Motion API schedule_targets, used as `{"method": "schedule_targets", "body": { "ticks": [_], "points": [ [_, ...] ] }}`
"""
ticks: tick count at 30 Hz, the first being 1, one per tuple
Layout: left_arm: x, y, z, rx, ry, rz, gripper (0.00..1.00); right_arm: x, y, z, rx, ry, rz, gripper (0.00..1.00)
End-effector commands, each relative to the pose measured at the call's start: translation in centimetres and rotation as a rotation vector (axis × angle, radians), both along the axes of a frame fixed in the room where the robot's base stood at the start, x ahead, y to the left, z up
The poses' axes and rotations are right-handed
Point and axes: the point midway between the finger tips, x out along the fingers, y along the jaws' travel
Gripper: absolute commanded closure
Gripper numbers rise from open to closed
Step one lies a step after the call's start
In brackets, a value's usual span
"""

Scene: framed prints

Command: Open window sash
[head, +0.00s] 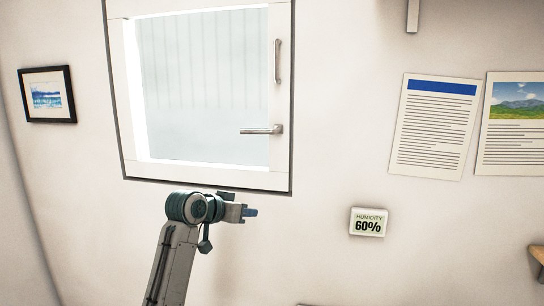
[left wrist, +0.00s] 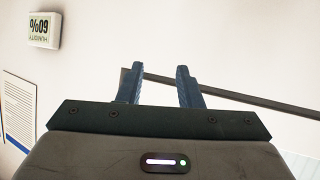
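The window sash (head: 279,105) is a white frame around a pale pane, set in the wall at the upper middle of the head view. It looks closed in its frame. A silver lever handle (head: 262,130) points left from its right side, and a vertical pull handle (head: 278,62) sits above it. My left gripper (head: 250,212) is below the window's lower right corner, apart from both handles, its fingers pointing right. In the left wrist view its two blue fingers (left wrist: 160,80) stand apart with nothing between them. My right gripper is not in view.
A humidity display (head: 368,222) is on the wall right of my left gripper. Printed sheets (head: 435,126) hang further right, and a framed picture (head: 47,94) hangs left of the window. A wooden ledge (head: 538,256) juts in at the right edge. The wall between gripper and display is clear.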

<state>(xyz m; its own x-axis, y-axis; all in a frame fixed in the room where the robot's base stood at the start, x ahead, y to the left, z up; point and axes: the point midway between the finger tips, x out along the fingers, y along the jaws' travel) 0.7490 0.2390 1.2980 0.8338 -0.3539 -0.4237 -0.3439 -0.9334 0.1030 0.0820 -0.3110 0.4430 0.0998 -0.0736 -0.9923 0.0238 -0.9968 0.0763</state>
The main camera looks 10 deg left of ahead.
Motion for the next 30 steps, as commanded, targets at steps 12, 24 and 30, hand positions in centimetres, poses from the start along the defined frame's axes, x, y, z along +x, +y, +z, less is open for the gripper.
{"method": "schedule_targets", "body": {
  "ticks": [12,24,30],
  "points": [
    [0.2,-0.5,28.4,-0.076,-0.316,-0.143,0.68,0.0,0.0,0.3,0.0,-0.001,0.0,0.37],
    [-1.9,-0.7,39.5,-0.116,-0.434,-0.205,0.68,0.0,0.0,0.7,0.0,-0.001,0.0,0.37],
    [0.5,-2.4,39.8,-0.117,-0.431,-0.207,0.68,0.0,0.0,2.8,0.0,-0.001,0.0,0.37]
  ]
}}
